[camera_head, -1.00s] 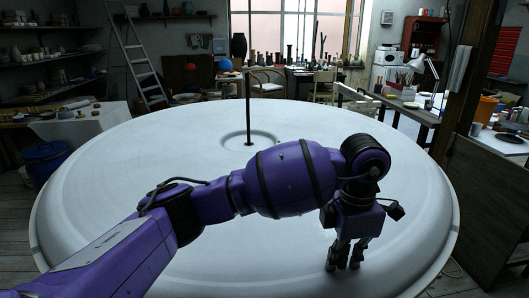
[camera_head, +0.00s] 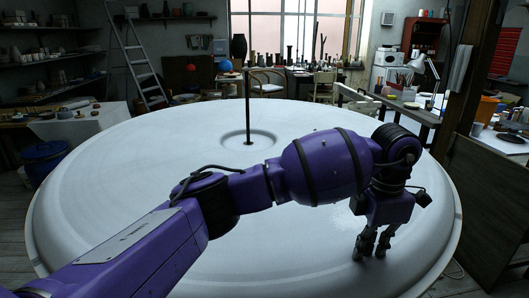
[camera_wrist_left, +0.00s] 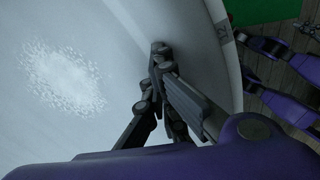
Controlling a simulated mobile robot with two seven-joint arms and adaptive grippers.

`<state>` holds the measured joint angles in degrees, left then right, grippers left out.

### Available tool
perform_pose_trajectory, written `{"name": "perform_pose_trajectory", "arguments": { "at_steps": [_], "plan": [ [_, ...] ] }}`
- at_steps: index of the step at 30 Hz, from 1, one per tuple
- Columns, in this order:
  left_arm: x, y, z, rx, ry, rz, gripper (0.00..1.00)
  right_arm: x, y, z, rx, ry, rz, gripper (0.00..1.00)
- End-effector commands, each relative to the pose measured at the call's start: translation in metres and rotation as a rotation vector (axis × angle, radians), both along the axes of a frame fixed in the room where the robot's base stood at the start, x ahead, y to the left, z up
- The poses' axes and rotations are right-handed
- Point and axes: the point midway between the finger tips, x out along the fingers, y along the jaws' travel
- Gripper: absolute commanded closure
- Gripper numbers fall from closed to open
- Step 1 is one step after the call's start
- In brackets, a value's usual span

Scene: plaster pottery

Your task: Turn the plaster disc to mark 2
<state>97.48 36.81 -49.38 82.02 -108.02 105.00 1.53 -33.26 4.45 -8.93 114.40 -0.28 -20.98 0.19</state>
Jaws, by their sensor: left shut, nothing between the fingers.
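The plaster disc (camera_head: 110,200) is a huge pale round slab that fills the middle of the head view, with a thin dark rod (camera_head: 247,105) standing in its central hollow. My left gripper (camera_head: 370,254) is shut and empty, pointing down at the disc's near right part, inside the rim. Its fingers seem to meet the surface, but contact is not certain. In the left wrist view the fingers (camera_wrist_left: 172,95) are over the disc beside the curved rim. A rough white patch (camera_wrist_left: 65,75) lies left of them. A small dark mark (camera_wrist_left: 223,30) on the rim is hard to read.
A wooden panel (camera_head: 490,205) stands close to the disc at the right. A blue bin (camera_head: 47,162) and a covered table (camera_head: 85,125) stand at the left. A stepladder (camera_head: 135,55) and cluttered worktables are behind. Purple parts and green material (camera_wrist_left: 262,10) show beyond the rim.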

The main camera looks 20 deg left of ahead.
Motion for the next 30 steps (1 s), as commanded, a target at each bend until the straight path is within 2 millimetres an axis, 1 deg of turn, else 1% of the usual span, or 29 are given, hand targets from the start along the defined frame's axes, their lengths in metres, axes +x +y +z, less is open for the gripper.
{"name": "perform_pose_trajectory", "arguments": {
  "at_steps": [1,9,19,23,30],
  "plan": [
    [0.000,0.000,-0.009,0.009,0.015,0.001,1.00,-0.001,0.000,-0.002,0.000,0.002,0.000,1.00],
    [0.011,-0.010,-0.008,0.010,0.017,0.001,1.00,0.003,0.001,-0.005,0.001,-0.002,0.002,1.00],
    [0.012,-0.010,-0.007,0.012,0.018,0.001,1.00,0.009,0.002,-0.005,0.003,-0.012,0.005,1.00],
    [0.014,-0.012,-0.008,0.013,0.017,0.002,1.00,0.008,0.002,-0.006,0.003,-0.010,0.005,1.00],
    [0.028,-0.023,-0.007,0.010,0.013,0.003,1.00,-0.002,0.001,-0.012,0.001,0.007,0.002,1.00]
  ]
}}
